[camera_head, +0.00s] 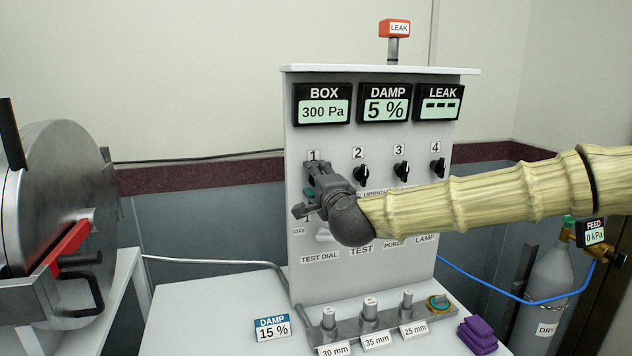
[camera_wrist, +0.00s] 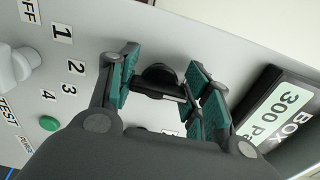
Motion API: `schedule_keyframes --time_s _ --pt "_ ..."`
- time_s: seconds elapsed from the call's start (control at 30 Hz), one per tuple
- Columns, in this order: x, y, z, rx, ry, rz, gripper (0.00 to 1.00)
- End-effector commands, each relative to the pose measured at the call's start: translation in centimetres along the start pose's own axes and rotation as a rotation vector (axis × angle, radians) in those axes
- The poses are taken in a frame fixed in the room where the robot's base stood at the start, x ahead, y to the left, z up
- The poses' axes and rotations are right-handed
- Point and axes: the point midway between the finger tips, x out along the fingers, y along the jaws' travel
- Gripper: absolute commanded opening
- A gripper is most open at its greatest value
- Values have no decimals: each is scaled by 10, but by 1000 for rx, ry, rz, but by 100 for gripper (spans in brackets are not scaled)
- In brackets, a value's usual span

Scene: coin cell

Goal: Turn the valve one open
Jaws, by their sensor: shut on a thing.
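Valve one is a black knob under the label 1 on the upright grey panel; in the head view my gripper (camera_head: 316,178) covers most of it. In the wrist view the black knob of valve one (camera_wrist: 158,76) lies between the teal finger pads of my gripper (camera_wrist: 165,92). My gripper is shut on its grip bar. Valves two (camera_head: 359,174), three (camera_head: 400,173) and four (camera_head: 437,168) are similar black knobs to the right, untouched.
The displays read BOX 300 Pa (camera_head: 322,110), DAMP 5 % (camera_head: 386,108), and dashes on LEAK (camera_head: 438,104). A red LEAK lamp (camera_head: 395,28) tops the panel. A steel chamber (camera_head: 60,190) is at left.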

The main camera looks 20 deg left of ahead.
Motion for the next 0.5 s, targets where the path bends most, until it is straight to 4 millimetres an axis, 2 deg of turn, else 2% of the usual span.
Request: schedule_keyframes --time_s 0.1,0.13,0.23,0.5 --pt "0 1 -1 1 1 2 25" --pt "0 1 -1 1 1 2 54" --pt "0 1 0 0 1 1 71" --pt "0 0 0 0 0 1 71"
